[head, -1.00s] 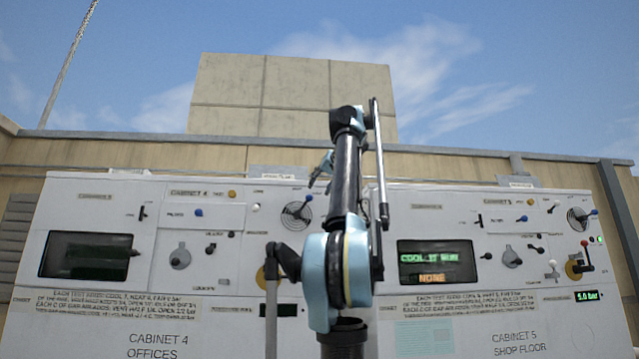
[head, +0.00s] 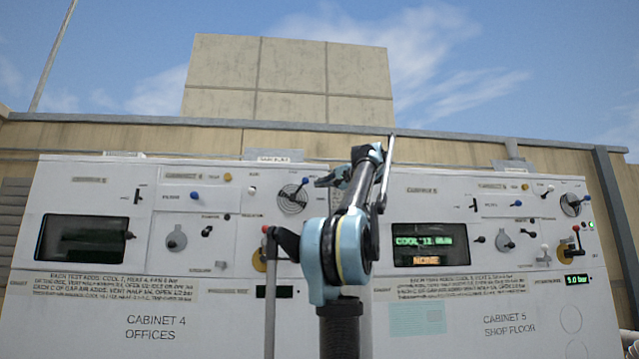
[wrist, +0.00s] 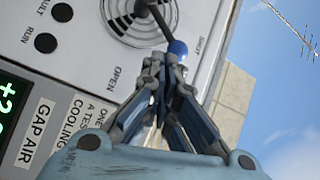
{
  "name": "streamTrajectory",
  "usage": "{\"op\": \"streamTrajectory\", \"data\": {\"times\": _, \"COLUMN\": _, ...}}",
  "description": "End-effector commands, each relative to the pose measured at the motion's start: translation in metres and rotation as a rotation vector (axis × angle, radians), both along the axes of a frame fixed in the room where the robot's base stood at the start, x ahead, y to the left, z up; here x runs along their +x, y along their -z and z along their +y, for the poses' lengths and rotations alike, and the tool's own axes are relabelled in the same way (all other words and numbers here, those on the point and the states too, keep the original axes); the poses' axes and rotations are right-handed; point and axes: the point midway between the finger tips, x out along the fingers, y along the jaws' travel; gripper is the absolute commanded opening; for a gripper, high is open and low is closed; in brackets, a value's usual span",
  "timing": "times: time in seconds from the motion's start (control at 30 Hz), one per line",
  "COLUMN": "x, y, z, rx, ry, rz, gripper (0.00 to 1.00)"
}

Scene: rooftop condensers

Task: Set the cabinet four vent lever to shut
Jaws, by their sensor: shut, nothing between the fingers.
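The cabinet four vent lever is a dark arm with a blue knob (head: 305,181) on a round slotted vent at the cabinet's upper right. In the head view it points up and right. In the wrist view its blue knob (wrist: 178,48) is nearer the SHUT marking than the OPEN marking (wrist: 115,78). My gripper (wrist: 164,64) is shut and empty, with its fingertips right by the knob; I cannot tell whether they touch it. In the head view my gripper (head: 320,181) is just right of the knob, partly hidden by my arm.
Cabinet 4 (head: 110,300) also carries a dark screen (head: 82,239), a grey dial (head: 176,238) and small knobs. In the wrist view, RUN and FAULT buttons (wrist: 62,12) lie left of the vent. Cabinet 5 (head: 470,345), with its similar vent and levers, stands to the right.

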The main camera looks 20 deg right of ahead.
Motion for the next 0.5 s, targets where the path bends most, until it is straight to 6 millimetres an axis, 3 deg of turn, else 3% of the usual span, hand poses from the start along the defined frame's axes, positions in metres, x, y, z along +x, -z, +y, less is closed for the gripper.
{"op": "streamTrajectory", "data": {"times": 0.2, "x": 0.003, "y": 0.019, "z": -0.041, "rx": 0.395, "ry": -0.207, "rz": 0.035, "gripper": 0.00}}
{"op": "streamTrajectory", "data": {"times": 0.5, "x": -0.010, "y": 0.032, "z": -0.062, "rx": 0.591, "ry": -0.360, "rz": 0.065, "gripper": 0.00}}
